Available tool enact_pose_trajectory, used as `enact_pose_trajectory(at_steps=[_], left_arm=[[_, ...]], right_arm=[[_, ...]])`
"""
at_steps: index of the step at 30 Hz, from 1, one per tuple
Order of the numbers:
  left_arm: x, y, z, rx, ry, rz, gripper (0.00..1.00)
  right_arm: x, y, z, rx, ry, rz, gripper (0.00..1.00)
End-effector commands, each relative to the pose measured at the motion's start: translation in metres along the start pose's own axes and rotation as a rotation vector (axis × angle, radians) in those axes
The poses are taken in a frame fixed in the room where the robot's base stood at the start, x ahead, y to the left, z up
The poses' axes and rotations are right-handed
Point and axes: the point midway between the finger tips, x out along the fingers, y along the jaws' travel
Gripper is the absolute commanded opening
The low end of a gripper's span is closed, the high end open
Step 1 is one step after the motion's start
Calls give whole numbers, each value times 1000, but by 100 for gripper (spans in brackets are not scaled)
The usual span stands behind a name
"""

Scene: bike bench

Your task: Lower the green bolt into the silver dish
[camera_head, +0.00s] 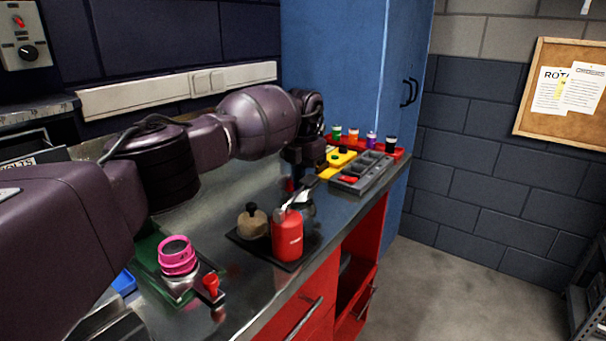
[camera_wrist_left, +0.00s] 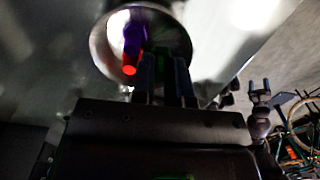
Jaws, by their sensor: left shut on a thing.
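In the left wrist view the silver dish (camera_wrist_left: 98,42) is a round, shiny bowl at the top of the picture. A purple bolt (camera_wrist_left: 133,34) and a red-orange piece (camera_wrist_left: 129,70) show within its outline. My left gripper (camera_wrist_left: 165,62) has its fingers over the dish and is shut on the green bolt (camera_wrist_left: 162,52), a dark green sliver mostly hidden between them. I cannot tell whether the bolt touches the dish.
A red bottle (camera_head: 287,236) and a brown lidded pot (camera_head: 252,222) stand on a dark mat nearer me. A grey compartment tray (camera_head: 363,176), a yellow block (camera_head: 340,159) and several coloured-top bottles lie beyond the gripper. A pink ring stack (camera_head: 177,257) is at the near left.

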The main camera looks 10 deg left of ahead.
Motion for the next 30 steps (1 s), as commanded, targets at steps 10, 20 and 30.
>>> enact_pose_trajectory(at_steps=[10, 20, 30], left_arm=[[4, 0, 0, 0, 0, 0, 0], [8, 0, 0, 0, 0, 0, 0], [13, 0, 0, 0, 0, 0, 0]], right_arm=[[0, 0, 1, 0, -1, 0, 61], [0, 0, 1, 0, -2, 0, 61], [0, 0, 2, 0, -4, -1, 61]])
